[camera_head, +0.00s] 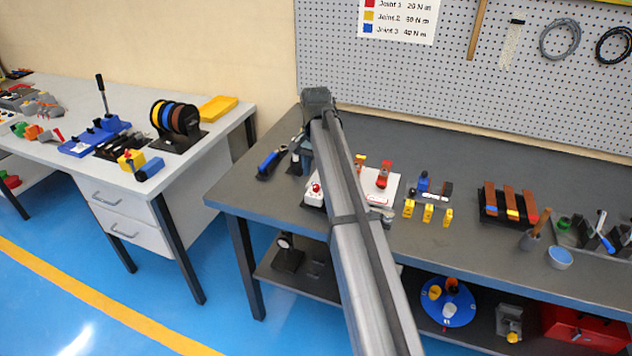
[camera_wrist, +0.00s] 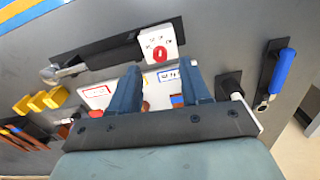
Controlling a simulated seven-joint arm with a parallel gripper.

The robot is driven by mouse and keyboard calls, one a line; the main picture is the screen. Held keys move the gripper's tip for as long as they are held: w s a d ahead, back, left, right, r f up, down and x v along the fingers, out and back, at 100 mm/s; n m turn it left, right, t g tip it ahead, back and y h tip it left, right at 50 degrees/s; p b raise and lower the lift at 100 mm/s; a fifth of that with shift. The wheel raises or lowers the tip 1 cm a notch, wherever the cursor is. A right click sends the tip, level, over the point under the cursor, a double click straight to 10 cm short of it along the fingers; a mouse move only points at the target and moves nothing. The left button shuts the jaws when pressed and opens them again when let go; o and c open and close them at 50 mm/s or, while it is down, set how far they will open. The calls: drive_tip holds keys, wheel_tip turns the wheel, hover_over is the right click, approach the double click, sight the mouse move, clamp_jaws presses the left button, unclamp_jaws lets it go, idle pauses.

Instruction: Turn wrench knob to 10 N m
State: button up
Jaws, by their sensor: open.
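A white block with a red knob (camera_wrist: 160,54) and small dark markings stands at the end of a long dark tool with a grey metal head (camera_wrist: 52,72). This looks like the wrench with its knob. The markings are too small to read. In the head view the red knob (camera_head: 316,188) shows just left of my arm, near the table's front edge. My gripper (camera_wrist: 161,72) is open and empty, its two blue-grey fingers apart. In the wrist view the knob lies just beyond the fingertips, between their lines, with no contact visible. In the head view my arm hides much of the tool.
A white board (camera_head: 378,190) with coloured parts lies beside the wrench, partly behind my fingers. A blue-handled tool (camera_wrist: 282,72) is on the other side. Yellow blocks (camera_head: 428,212) and a rack of copper-coloured bars (camera_head: 502,203) stand right. Dark tabletop is bare behind.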

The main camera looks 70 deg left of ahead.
sight(316, 186)
drive_tip(key=shift+f, duration=2.2)
clamp_jaws()
